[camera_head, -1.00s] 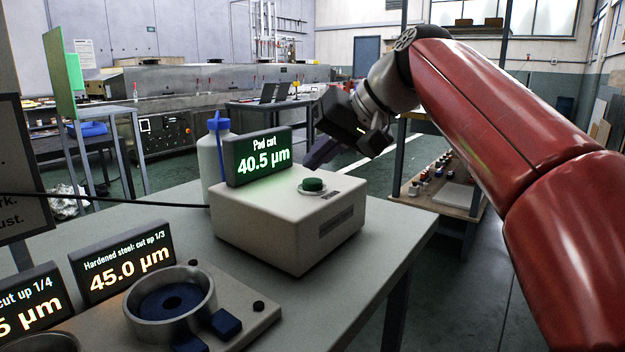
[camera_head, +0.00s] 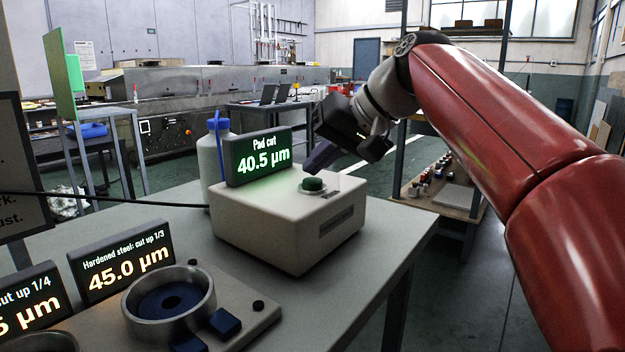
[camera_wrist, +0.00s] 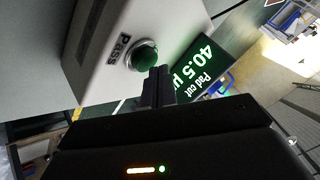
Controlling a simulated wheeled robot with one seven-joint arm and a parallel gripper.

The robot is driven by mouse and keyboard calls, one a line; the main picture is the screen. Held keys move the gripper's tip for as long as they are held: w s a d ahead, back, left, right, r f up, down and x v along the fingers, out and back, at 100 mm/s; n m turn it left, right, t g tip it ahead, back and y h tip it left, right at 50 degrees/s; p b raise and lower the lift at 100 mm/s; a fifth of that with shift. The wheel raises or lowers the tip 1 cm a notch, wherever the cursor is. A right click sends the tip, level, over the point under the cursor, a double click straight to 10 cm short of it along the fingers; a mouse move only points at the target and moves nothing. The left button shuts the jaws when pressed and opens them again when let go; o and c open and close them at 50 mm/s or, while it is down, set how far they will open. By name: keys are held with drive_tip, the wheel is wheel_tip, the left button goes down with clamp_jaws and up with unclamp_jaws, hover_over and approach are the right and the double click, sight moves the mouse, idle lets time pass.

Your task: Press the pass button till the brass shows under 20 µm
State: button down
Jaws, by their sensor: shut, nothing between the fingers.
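The pass button is a green dome (camera_head: 312,184) on top of a cream box (camera_head: 285,235). In the wrist view the green button (camera_wrist: 146,53) sits in a pale ring beside the word "Pass". A display (camera_head: 259,157) on the box reads "Pad cut 40.5 µm". My gripper (camera_head: 312,166) is shut and empty, its fingers pointing down and left at the button from behind and to the right. In the wrist view its fingertips (camera_wrist: 157,72) are close to the button's edge; I cannot tell if they touch. No display that I can read names brass.
A display (camera_head: 121,267) reads "Hardened steel: cut up 1/3, 45.0 µm"; another (camera_head: 30,300) is cropped, "cut up 1/4". A metal ring cup with a blue pad (camera_head: 170,297) stands at front. A white bottle (camera_head: 213,160) is behind the box.

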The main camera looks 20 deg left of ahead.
sight(319, 181)
drive_tip(key=shift+f+b, duration=0.35)
drive_tip(key=shift+f, duration=0.2)
idle(0.6)
drive_tip(key=shift+r+p, duration=0.95)
drive_tip(key=shift+p, duration=0.1)
wheel_tip(319, 181, up, 5)
drive_tip(key=p, duration=0.5)
